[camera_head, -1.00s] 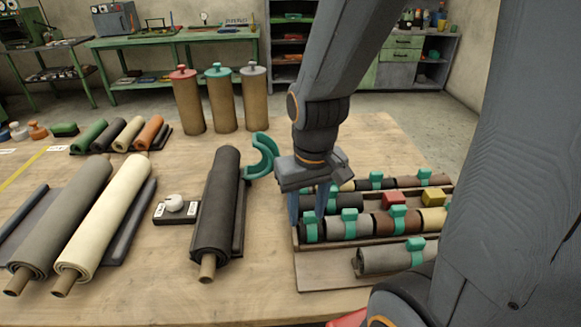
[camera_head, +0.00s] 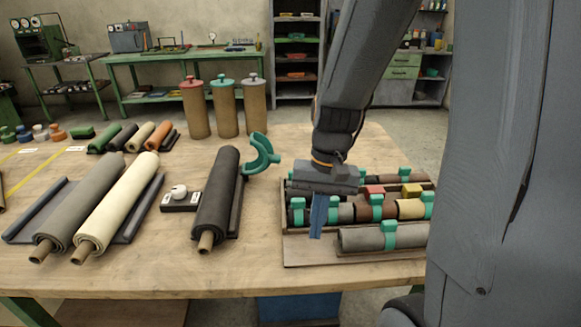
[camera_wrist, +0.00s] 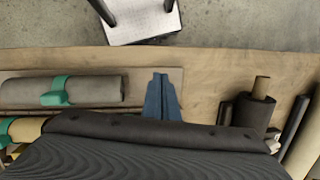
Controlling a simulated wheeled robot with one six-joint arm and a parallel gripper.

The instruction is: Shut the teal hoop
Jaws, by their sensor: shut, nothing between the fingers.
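The teal hoop (camera_head: 263,154) stands up as an open C at the far end of a dark rolled sheet (camera_head: 217,200). It rises clear of the table, with its opening facing up and left. My gripper (camera_head: 317,232) is to the right of the hoop and nearer the camera, pointing down, apart from it. Its blue fingers are together and empty, over the left part of the rack of rolls. The wrist view shows the closed fingers (camera_wrist: 162,98) between a grey strapped roll (camera_wrist: 90,92) and the dark roll's tube end; the hoop is not seen there.
A wooden rack (camera_head: 290,252) holds several short rolls with teal straps at the right. A white knob on a dark block (camera_head: 180,200) sits left of the dark roll. Grey (camera_head: 80,208) and cream rolls (camera_head: 117,207) lie farther left. Three upright capped tubes (camera_head: 225,107) stand behind.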

